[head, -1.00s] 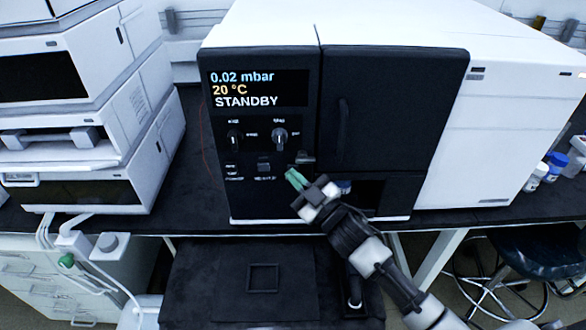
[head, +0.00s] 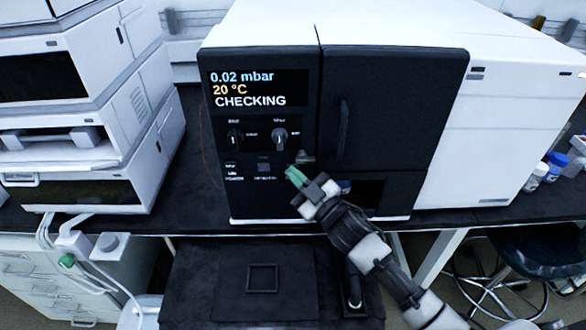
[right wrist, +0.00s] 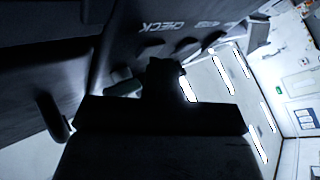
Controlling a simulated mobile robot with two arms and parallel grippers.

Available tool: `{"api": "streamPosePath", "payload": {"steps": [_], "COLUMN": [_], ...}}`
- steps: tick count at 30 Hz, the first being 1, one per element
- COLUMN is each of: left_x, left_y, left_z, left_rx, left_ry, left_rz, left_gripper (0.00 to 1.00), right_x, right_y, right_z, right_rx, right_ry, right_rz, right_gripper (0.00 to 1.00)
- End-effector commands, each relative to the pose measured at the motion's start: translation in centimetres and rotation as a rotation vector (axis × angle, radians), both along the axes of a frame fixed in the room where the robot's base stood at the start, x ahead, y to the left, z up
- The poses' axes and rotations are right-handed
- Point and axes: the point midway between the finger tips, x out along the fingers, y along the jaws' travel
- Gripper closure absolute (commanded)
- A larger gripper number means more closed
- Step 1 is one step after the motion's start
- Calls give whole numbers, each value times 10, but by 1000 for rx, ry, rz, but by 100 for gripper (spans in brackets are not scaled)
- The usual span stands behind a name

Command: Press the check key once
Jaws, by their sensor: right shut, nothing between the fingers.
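The dark front panel (head: 220,135) of the white instrument has a display (head: 258,90) reading 0.02 mbar, 20 °C and CHECKING. Two knobs and a row of small keys lie below it. My right gripper (head: 293,175), with green fingertips, is shut and empty at the lower right of this panel. In the right wrist view, the gripper (right wrist: 165,72) is a dark shape near an upside-down CHECK label (right wrist: 162,27). I cannot make out the check key itself or whether the fingertips touch it. My left gripper is not in view.
A dark door with a vertical handle (head: 343,128) is right of the panel, with a dark opening (head: 372,195) below. A small lever (head: 305,157) sits just above my fingertips. Stacked white modules (head: 85,180) stand at left. Bottles (head: 555,165) stand at far right.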

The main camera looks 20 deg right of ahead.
Motion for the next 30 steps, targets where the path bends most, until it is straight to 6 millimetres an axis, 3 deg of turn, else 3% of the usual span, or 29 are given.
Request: {"api": "streamPosePath", "payload": {"steps": [23,30], "left_x": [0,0], "left_y": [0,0], "left_z": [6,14], "left_rx": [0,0], "left_ry": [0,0], "left_rz": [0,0], "left_gripper": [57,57], "right_x": [-16,-35], "right_y": [5,10], "right_z": [0,1], "right_rx": [0,1], "right_ry": [0,2], "right_rz": [0,0], "right_gripper": [100,100]}}
